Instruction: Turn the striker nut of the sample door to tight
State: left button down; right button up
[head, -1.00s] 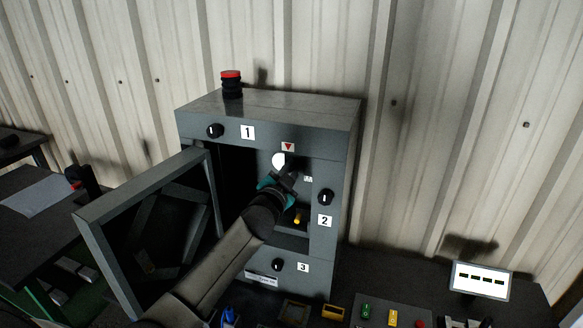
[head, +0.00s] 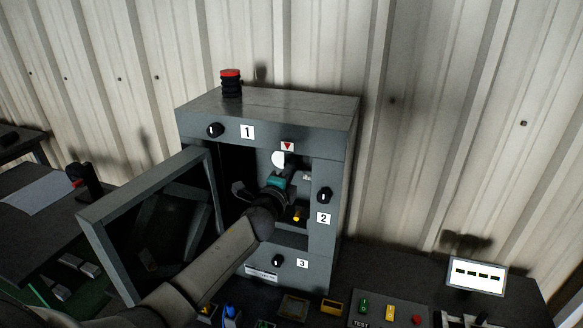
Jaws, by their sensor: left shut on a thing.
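The grey enclosure (head: 340,140) stands on the bench with its sample door (head: 95,212) swung open to the left. A white round plate (head: 279,158) shows under a red triangle mark (head: 287,147) at the top of the opening. My left gripper (head: 290,164) reaches into the opening, just right of and below the white plate. It is shut on what appears to be the striker nut, which its fingers and wrist hide. I cannot read the nut's angle. My right gripper is not in view.
Black knobs sit by labels 1 (head: 247,132), 2 (head: 323,218) and 3 (head: 302,263). A red-topped button (head: 231,82) stands on the enclosure. A yellow part (head: 298,215) lies inside the opening. A small display (head: 477,276) and a control box (head: 388,311) stand right.

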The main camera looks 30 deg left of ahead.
pick_arm(q)
jog(key=m+p, duration=0.2)
jog(key=m, duration=0.6)
jog(key=m+p, duration=0.1)
jog(key=m, duration=0.8)
jog(key=shift+a+f+p, duration=0.15)
jog(key=shift+a+p, duration=0.05)
jog(key=shift+p, duration=0.15)
jog(key=c, duration=0.9)
grip_release()
jog(key=shift+o, duration=0.2)
jog(key=shift+s, duration=0.1)
